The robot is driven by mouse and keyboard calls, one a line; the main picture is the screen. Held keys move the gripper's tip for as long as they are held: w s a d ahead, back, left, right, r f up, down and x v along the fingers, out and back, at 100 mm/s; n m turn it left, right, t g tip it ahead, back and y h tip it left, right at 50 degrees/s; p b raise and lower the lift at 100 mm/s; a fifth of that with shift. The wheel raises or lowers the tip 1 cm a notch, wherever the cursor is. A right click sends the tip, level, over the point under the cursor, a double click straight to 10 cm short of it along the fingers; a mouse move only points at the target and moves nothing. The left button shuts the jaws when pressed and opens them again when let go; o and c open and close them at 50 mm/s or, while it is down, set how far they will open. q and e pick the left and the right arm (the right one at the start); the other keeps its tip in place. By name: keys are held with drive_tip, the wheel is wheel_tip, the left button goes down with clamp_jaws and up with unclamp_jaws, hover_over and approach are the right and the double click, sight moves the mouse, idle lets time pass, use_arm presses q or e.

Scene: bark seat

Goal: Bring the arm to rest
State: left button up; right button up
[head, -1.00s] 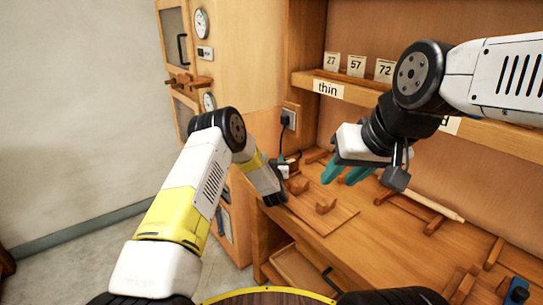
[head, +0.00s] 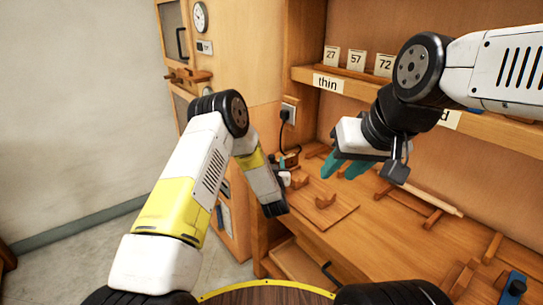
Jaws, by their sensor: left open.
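My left arm comes in from the lower left. Its yellow and white forearm bends down at the front left corner of the wooden bench (head: 395,235). My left gripper (head: 284,178) is small and mostly hidden by its own wrist, near the bench's left end. My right gripper (head: 345,168) hangs over the bench below the shelf. Its two teal fingers are apart, with nothing seen between them.
A shelf (head: 440,112) with number cards (head: 357,61) and a "thin" label runs above the bench. A drawer (head: 300,264) stands open below. Floor at left is clear.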

use_arm(q)
wheel_tip(320, 180, up, 12)
drive_tip(key=a+g+h, duration=0.2)
drive_tip(key=s+a+r+m+g+h, duration=0.1)
drive_tip(key=s+a+r+m+g, duration=0.2)
drive_tip(key=s+r, duration=0.65)
drive_tip(key=s+a+r+g, duration=0.1)
drive_tip(key=s+a, duration=0.3)
drive_tip(key=s, duration=0.7)
drive_tip(key=s+a+r+n+g, duration=0.1)
drive_tip(key=s+a+r+g, duration=0.1)
drive_tip(key=s, duration=1)
drive_tip(key=s+a+r+n+g, duration=0.1)
drive_tip(key=s+a+g, duration=0.2)
drive_tip(key=s+a, duration=0.3)
drive_tip(key=s, duration=0.5)
drive_tip(key=shift+s+a+r+g+y, duration=0.15)
drive_tip(key=shift+s+g+y, duration=0.15)
drive_tip(key=shift+g+y, duration=0.1)
